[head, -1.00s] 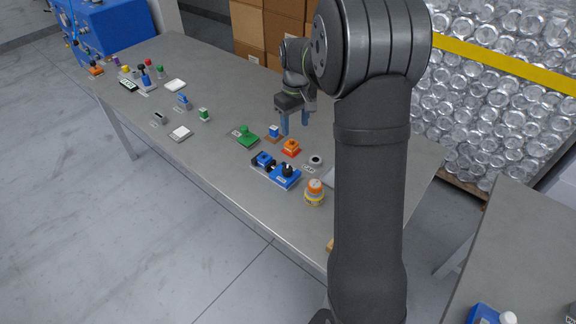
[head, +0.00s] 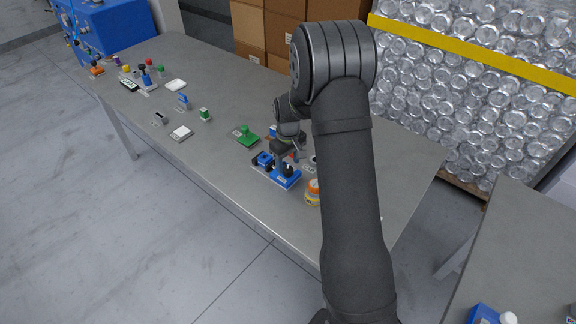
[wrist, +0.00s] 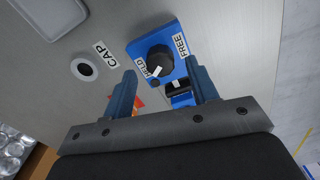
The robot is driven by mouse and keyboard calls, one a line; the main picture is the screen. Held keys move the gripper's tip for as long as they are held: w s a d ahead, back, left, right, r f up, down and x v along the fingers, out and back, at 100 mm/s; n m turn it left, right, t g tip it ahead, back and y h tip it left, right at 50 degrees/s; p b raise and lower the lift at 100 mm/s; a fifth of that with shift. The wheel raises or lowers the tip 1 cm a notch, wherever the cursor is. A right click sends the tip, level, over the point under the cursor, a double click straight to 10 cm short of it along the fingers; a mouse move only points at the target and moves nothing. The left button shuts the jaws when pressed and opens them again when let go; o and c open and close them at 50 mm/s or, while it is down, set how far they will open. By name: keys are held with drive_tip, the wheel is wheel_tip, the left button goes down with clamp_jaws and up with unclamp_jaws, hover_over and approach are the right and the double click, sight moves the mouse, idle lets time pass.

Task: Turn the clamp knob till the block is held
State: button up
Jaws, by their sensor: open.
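The blue clamp (wrist: 176,50) fills the upper middle of the wrist view, with a black round knob (wrist: 160,59) between labels reading HELD and FREE. A white pointer mark on the knob lies near the HELD label. A blue block-like part (wrist: 182,100) shows below the knob beside a dark jaw, partly hidden; I cannot tell if it is gripped. My gripper (wrist: 160,66) is open, its two blue fingers on either side of the knob, contact unclear. In the head view the clamp (head: 285,179) sits on the table beneath my gripper, which partly covers it.
A grey ring marked CAP (wrist: 84,67) lies left of the clamp in the wrist view. An orange-topped jar (head: 313,192) stands right of the clamp in the head view, and a green part (head: 247,138) lies to the left. The table's front edge is close.

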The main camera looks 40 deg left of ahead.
sight(288, 168)
drive_tip(key=shift+f, duration=1.1)
drive_tip(key=c, duration=1)
drive_tip(key=shift+o, duration=0.2)
drive_tip(key=shift+m, duration=1.9)
drive_tip(key=shift+r, duration=0.1)
drive_tip(key=o, duration=1)
drive_tip(key=shift+c, duration=0.2)
wheel_tip(288, 168, up, 17)
drive_tip(key=shift+r, duration=0.2)
